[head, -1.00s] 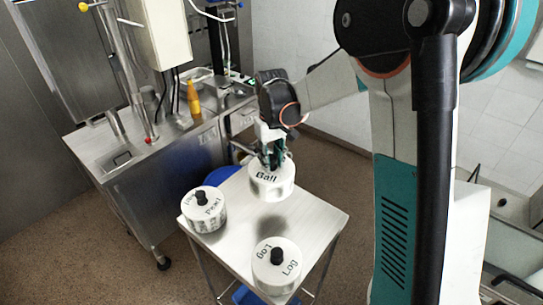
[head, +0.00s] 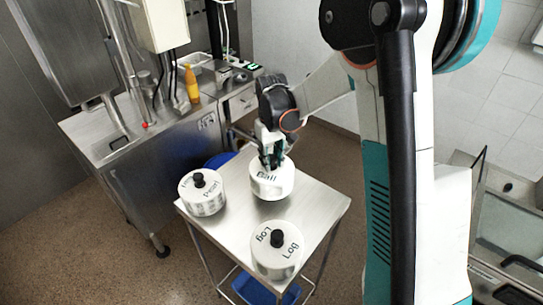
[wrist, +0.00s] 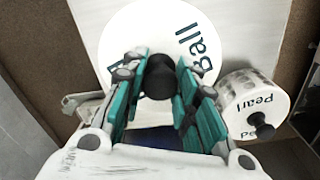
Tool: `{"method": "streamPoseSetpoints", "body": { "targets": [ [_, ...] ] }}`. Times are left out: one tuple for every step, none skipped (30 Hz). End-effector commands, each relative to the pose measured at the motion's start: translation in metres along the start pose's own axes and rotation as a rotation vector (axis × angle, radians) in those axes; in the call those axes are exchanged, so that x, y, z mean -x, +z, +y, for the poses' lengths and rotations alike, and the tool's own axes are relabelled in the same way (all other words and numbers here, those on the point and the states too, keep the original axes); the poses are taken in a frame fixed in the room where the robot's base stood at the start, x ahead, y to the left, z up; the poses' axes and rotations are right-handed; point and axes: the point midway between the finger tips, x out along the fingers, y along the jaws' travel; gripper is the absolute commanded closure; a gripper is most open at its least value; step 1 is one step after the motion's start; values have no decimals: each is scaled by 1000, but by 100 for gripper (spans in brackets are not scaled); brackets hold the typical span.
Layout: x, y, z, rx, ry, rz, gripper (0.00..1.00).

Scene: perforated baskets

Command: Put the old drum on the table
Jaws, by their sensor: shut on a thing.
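My gripper (head: 272,160) is shut on the black knob of a white round drum marked "Ball" (head: 272,184). In the wrist view, the teal fingers of my gripper (wrist: 159,78) stand on both sides of the knob, and the Ball drum (wrist: 150,28) fills the upper middle. The drum is upright at the back of the metal table (head: 318,205); it looks on the top or very close to it. A drum marked "Pearl" (head: 203,203) stands at the table's left, and one marked "Log" (head: 276,262) at the front. No drum bears the word "old".
The Pearl drum also shows in the wrist view (wrist: 250,103), right of my fingers. A steel counter (head: 110,150) with an orange bottle (head: 192,84) stands behind left. Blue bins (head: 262,290) sit below the table top. The table's right side is clear.

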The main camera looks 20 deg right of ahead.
Motion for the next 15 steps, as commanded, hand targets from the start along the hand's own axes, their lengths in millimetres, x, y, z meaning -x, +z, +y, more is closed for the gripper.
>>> {"method": "streamPoseSetpoints", "body": {
  "targets": [
    [-6,0,0,0,0,0,100],
    [-8,0,0,0,0,0,100],
    [-12,0,0,0,0,0,100],
    [-15,0,0,0,0,0,100],
    [-18,0,0,0,0,0,100],
    [-21,0,0,0,0,0,100],
    [-24,0,0,0,0,0,100],
    [-26,0,0,0,0,0,100],
    [-29,0,0,0,0,0,100],
    [-31,0,0,0,0,0,100],
    [-33,0,0,0,0,0,100],
    [-35,0,0,0,0,0,100],
    [-37,0,0,0,0,-1,100],
    [-38,0,0,0,0,-1,100],
    [-40,0,0,0,0,-1,100]
  ]
}}
